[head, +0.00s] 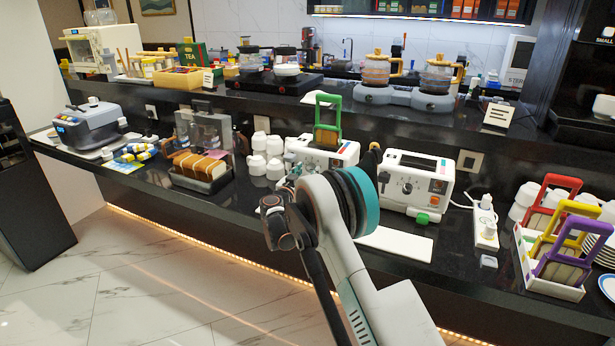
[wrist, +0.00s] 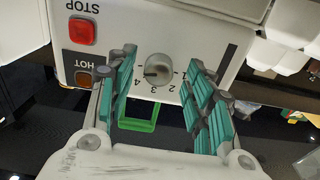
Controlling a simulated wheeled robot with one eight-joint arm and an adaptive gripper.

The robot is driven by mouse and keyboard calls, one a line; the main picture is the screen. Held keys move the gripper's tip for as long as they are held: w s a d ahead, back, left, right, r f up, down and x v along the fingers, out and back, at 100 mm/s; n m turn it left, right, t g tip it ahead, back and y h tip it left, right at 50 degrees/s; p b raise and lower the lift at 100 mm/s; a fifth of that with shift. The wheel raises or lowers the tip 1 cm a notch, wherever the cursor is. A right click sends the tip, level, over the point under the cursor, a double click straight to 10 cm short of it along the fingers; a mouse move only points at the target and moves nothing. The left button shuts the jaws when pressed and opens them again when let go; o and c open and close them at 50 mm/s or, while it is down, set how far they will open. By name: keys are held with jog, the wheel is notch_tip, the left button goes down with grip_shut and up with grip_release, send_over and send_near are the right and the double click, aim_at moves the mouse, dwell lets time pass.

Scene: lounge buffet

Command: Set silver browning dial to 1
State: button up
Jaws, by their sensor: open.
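The silver dial (wrist: 158,70) is round and sits on the white toaster front (wrist: 205,28), seen upside down in the wrist view. Digits 1 to 4 are printed around it, with 1 on its right side. A dark mark shows on the dial's left half, but its exact setting is unclear. My gripper (wrist: 161,62) is open, with one teal-padded finger on each side of the dial. I cannot tell how far the fingertips are from the panel. In the head view, the left white toaster (head: 346,153) carries a green-handled rack (head: 328,99); my arm hides part of its front.
A red STOP button (wrist: 82,31) and an orange HOT button (wrist: 83,66) sit left of the dial. A second white toaster (head: 423,170) stands to the right. White cups (head: 257,164) are stacked left of the toaster. Bread (head: 200,165) sits farther left.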

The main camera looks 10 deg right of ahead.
jog(key=shift+w+d, duration=0.3)
jog(key=shift+w, duration=0.1)
jog(key=c, duration=1.1)
jog(key=shift+o, duration=0.2)
